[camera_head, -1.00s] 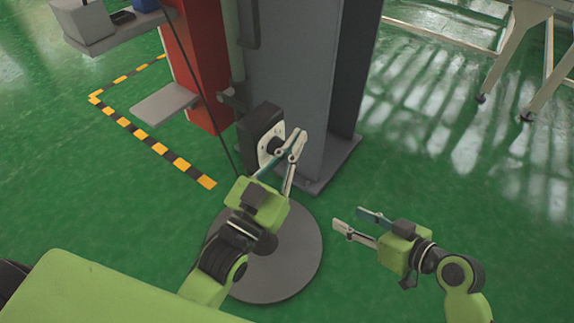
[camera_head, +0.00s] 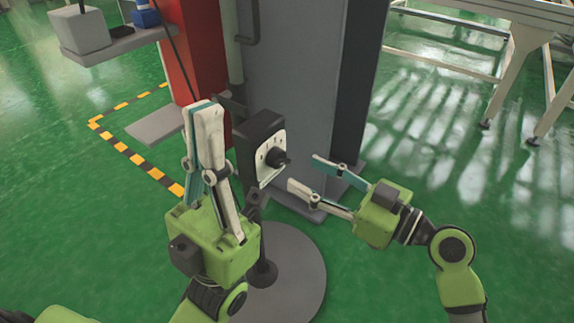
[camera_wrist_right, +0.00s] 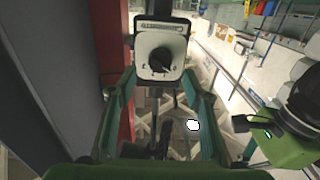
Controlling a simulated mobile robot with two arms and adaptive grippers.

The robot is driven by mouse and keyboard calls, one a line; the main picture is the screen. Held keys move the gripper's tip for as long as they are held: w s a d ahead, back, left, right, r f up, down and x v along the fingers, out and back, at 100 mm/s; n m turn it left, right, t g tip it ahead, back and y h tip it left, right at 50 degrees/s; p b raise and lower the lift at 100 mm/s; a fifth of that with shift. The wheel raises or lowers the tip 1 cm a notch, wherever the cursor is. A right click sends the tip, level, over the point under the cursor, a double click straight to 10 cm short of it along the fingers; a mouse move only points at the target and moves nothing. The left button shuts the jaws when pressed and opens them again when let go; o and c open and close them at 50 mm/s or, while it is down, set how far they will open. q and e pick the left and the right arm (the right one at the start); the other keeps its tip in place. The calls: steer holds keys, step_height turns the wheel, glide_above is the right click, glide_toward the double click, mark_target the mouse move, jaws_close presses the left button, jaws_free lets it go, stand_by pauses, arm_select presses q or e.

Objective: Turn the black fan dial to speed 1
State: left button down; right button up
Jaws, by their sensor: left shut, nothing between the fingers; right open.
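The black fan dial (camera_head: 276,158) sticks out from a white faceplate (camera_head: 265,174) on a dark control box (camera_head: 258,130). In the right wrist view the dial (camera_wrist_right: 159,61) shows at the upper middle, with small marks around it too small to read. My right gripper (camera_head: 302,170) is open and empty, its fingers pointing at the box, just right of the dial and apart from it. My left gripper (camera_head: 204,110) is shut and empty, pointing up, left of the box. Its arm also shows at the right of the right wrist view (camera_wrist_right: 290,140).
The box is on a stand with a round grey base (camera_head: 290,275). A grey column (camera_head: 295,85) and a red post (camera_head: 200,50) stand close behind. A grey shelf (camera_head: 125,38) with small items is at upper left.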

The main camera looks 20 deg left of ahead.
mark_target(286, 163)
steer(key=x, duration=0.6)
steer(key=shift+b, duration=0.4)
steer(key=shift+a, duration=0.1)
steer(key=c, duration=1.1)
